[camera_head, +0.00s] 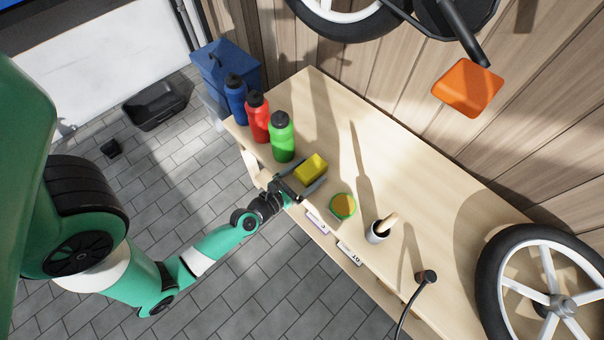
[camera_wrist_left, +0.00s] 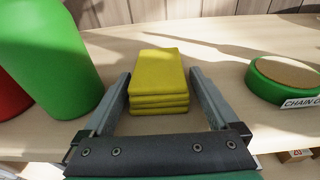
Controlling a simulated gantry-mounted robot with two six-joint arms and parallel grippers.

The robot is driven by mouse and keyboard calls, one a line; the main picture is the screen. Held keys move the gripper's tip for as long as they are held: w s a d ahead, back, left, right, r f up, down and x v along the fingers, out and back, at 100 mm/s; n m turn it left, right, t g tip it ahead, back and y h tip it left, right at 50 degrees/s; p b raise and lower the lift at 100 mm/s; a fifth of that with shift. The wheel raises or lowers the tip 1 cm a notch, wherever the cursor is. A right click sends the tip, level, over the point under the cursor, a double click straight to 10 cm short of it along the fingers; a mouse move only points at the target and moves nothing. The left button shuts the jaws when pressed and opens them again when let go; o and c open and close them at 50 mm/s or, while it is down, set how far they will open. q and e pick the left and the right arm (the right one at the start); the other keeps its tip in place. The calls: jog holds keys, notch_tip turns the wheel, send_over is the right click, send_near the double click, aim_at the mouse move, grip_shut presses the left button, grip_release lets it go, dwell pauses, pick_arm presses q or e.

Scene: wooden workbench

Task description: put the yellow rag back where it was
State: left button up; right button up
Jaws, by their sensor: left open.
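The yellow rag (camera_head: 311,168) is a folded stack lying on the wooden workbench (camera_head: 330,117). In the left wrist view the rag (camera_wrist_left: 158,80) sits between the two fingers of my left gripper (camera_wrist_left: 160,92), with a gap on each side. My left gripper (camera_head: 303,181) is open at the bench's front edge, its fingers reaching along both sides of the rag. My right gripper is not in view.
A green bottle (camera_head: 282,138) stands close left of the rag, beside a red bottle (camera_head: 257,118) and a blue bottle (camera_head: 236,98). A round green tin (camera_head: 342,206) lies to the right, then a cup with a brush (camera_head: 378,232). The bench behind the rag is clear.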

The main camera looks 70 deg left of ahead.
pick_arm(q)
jog(key=shift+s+d, duration=0.1)
jog(key=shift+s, duration=0.3)
jog(key=b+v, duration=0.5)
jog(key=v, duration=0.6)
jog(key=shift+r, duration=0.2)
jog(key=shift+s, duration=0.1)
